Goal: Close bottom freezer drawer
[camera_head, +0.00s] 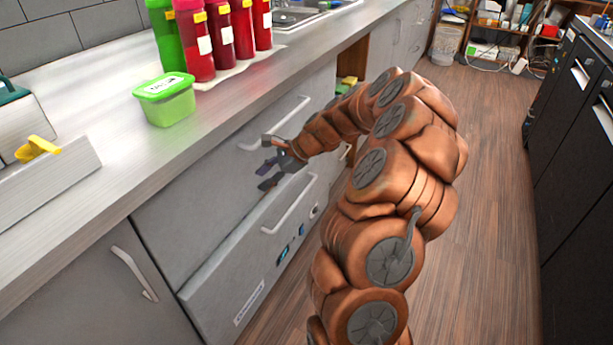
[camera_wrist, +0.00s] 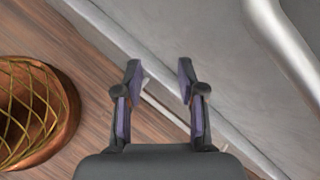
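The bottom freezer drawer (camera_head: 236,272) is a grey front with a bar handle (camera_head: 290,207), low in the counter. Its top edge juts out a little from the grey front above, so it looks slightly open. The upper drawer (camera_head: 208,203) has its own bar handle (camera_head: 275,133) and looks flush. My gripper (camera_head: 264,174) is near the fronts, between the two handle heights. In the wrist view my gripper (camera_wrist: 158,68) is open, with nothing between its fingers. A pale drawer edge passes behind the fingers. I cannot tell whether they touch it.
The steel counter (camera_head: 105,205) carries a green-lidded tub (camera_head: 165,98) and several red bottles (camera_head: 217,38). A grey front with a handle (camera_head: 134,274) stands at the left.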

